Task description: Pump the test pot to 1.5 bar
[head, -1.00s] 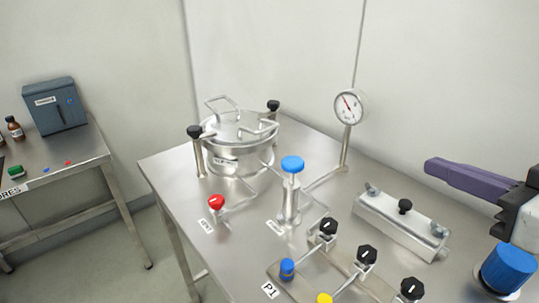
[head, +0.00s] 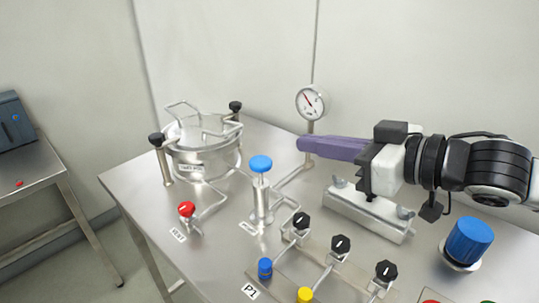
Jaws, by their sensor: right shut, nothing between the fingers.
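The steel test pot (head: 201,158) stands at the back left of the steel table, with its lid on and two black clamp knobs beside it. The pump (head: 262,204) with its blue top knob (head: 261,163) stands upright in front of the pot. A round gauge (head: 310,102) on a post stands behind; its needle points to the upper left, but its numbers are too small to read. A red vent knob (head: 187,209) sits left of the pump. My right gripper (head: 302,144) is shut and empty, its purple fingers pointing left above the table, right of the pump and apart from it. My left gripper is out of view.
A steel block with clamps (head: 368,213) lies below my right arm. Black valve knobs (head: 340,246), a blue cap (head: 265,267) and a yellow cap (head: 305,295) are at the front. A large blue knob (head: 469,241) stands at the right. Another table (head: 35,167) is at left.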

